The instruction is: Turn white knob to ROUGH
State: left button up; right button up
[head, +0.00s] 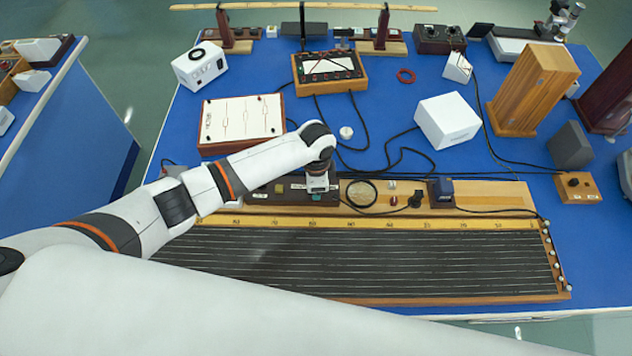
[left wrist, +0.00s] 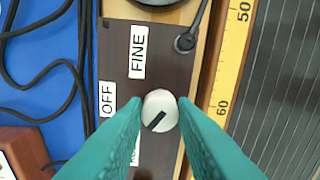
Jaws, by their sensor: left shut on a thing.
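The white knob (left wrist: 160,110) sits on a dark brown panel (left wrist: 170,55), with a black pointer line aimed to the lower left of the wrist picture. My left gripper (left wrist: 160,112) is shut on the knob, one teal finger on each side. The FINE label (left wrist: 138,52) is above the knob and the OFF label (left wrist: 107,98) is to its left. A third label (left wrist: 135,150), largely covered by a finger, is at the lower left; the pointer lies between it and OFF. In the head view my left gripper (head: 317,193) points down at the panel and hides the knob. My right gripper is not in view.
A white box (head: 447,120) and a white-topped box (head: 242,118) stand farther back.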

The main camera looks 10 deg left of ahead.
pick_arm(q)
jog(key=shift+r+n, duration=0.1)
jog(key=shift+n, duration=0.2)
jog(key=o, duration=1)
notch_tip(320, 180, up, 12)
jog(key=b, duration=0.2)
jog(key=shift+b, duration=0.35)
